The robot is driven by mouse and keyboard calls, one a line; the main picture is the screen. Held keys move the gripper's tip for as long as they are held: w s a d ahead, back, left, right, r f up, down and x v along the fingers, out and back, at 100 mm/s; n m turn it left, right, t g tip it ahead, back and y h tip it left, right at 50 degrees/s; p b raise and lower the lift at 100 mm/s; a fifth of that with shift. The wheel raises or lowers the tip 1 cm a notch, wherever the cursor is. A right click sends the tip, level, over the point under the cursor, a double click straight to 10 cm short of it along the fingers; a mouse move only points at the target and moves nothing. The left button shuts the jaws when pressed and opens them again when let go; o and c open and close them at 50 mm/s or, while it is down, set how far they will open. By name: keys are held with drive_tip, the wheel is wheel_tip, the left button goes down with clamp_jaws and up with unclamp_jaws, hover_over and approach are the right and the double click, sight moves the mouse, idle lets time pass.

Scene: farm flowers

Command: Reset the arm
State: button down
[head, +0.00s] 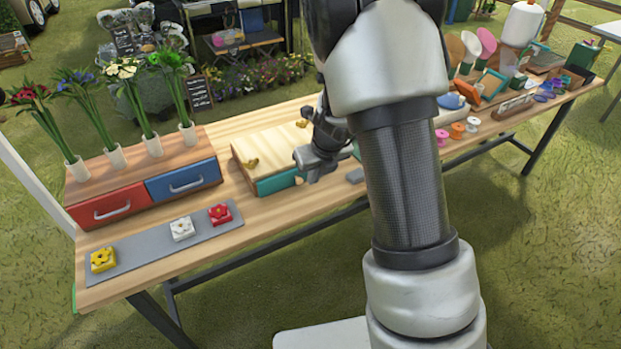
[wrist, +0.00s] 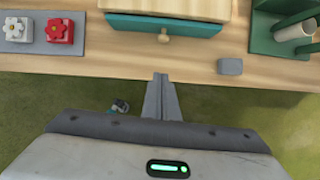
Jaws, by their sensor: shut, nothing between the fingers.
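My arm rises through the middle of the head view and hides part of the table (head: 235,204) behind it. My gripper (head: 312,170) hangs by the front of a wooden box with a teal drawer (head: 279,182). In the wrist view, my gripper (wrist: 160,80) has its two grey fingers together with nothing between them. The fingertips point at the table's front edge, below the teal drawer (wrist: 160,27) and its round wooden knob (wrist: 163,38). They look apart from the drawer.
A grey mat (head: 150,252) holds yellow, white and red flower blocks. Behind it stands a chest with red (head: 108,207) and blue (head: 183,181) drawers, flower vases on top. A small grey block (wrist: 230,67) lies right of my fingers. Pots and spools crowd the table's right part.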

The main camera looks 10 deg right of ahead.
drive_tip(key=s+a+r+n+y+p, duration=0.1)
drive_tip(key=s+a+r+n, duration=0.1)
drive_tip(key=s+r+n, duration=0.6)
drive_tip(key=s+a+r+n+y+p, duration=0.15)
drive_tip(key=r+n, duration=0.45)
drive_tip(key=r, duration=0.6)
drive_tip(key=s+d+r+n+h+p, duration=0.1)
drive_tip(key=s+d+r+n+h, duration=0.1)
drive_tip(key=s+r+n, duration=0.3)
drive_tip(key=s+d+r+n+t+h+p, duration=0.1)
drive_tip(key=s+r+n, duration=0.4)
drive_tip(key=s+n, duration=0.8)
drive_tip(key=shift+s+d+n+h, duration=0.15)
drive_tip(key=shift+d+n+h, duration=0.2)
drive_tip(key=shift+d+n, duration=0.4)
